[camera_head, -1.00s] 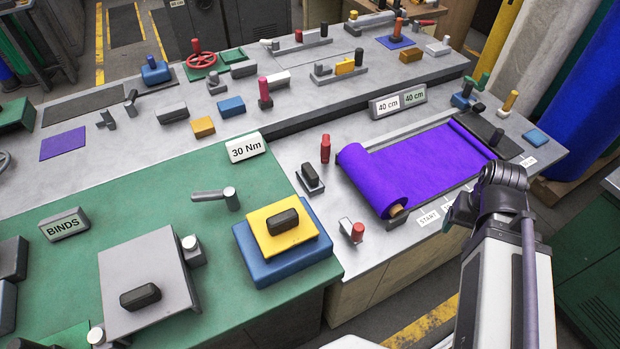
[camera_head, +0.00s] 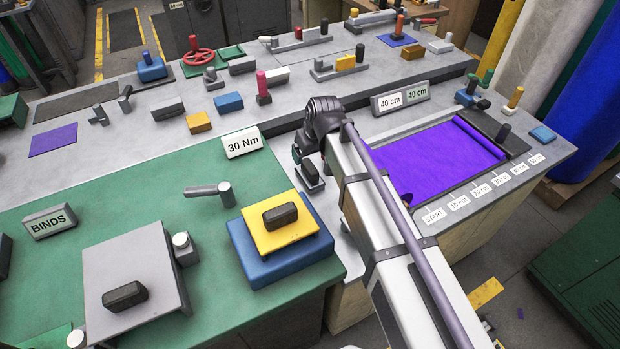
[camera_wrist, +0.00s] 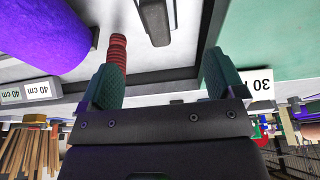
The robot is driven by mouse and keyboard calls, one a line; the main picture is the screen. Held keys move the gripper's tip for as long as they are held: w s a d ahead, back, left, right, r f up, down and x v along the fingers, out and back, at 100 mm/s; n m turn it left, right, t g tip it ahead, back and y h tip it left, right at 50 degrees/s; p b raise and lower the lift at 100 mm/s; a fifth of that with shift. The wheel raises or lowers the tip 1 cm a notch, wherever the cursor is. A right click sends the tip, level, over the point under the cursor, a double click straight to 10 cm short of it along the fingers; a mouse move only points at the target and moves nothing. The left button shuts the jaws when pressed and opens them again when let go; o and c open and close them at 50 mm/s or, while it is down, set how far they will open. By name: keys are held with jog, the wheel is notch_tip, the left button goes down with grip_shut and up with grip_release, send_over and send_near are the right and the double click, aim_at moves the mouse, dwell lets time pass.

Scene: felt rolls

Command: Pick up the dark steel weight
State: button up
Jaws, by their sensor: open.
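A small dark block with a grey base (camera_head: 312,182), which may be the dark steel weight, lies on the grey bench beside the green mat. In the wrist view, a dark grey block (camera_wrist: 155,22) shows ahead of the fingers. My gripper (camera_head: 303,158) is above and close to the block in the head view, partly covering it. In the wrist view my gripper (camera_wrist: 162,78) is open, with nothing between its green fingers. A red ridged handle (camera_wrist: 118,50) stands close to the left finger. Whether they touch is unclear.
The purple felt (camera_head: 445,160) lies right of my arm, its roll (camera_wrist: 45,35) left in the wrist view. A 30 Nm sign (camera_head: 242,143) stands behind left. A yellow plate (camera_head: 265,238) with a dark handle (camera_head: 280,216) sits on a blue block (camera_head: 270,265).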

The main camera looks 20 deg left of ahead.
aim_at(310, 166)
jog(key=b+x, duration=1)
jog(key=x, duration=0.1)
jog(key=shift+d+f+b, duration=0.15)
jog(key=shift+d+b, duration=0.15)
jog(key=shift+b, duration=0.1)
jog(key=shift+s+r, duration=0.1)
jog(key=shift+r, duration=0.15)
jog(key=c, duration=1.2)
jog(key=shift+p, duration=0.3)
notch_tip(310, 166, up, 10)
jog(key=p, duration=1)
jog(key=shift+r, duration=0.15)
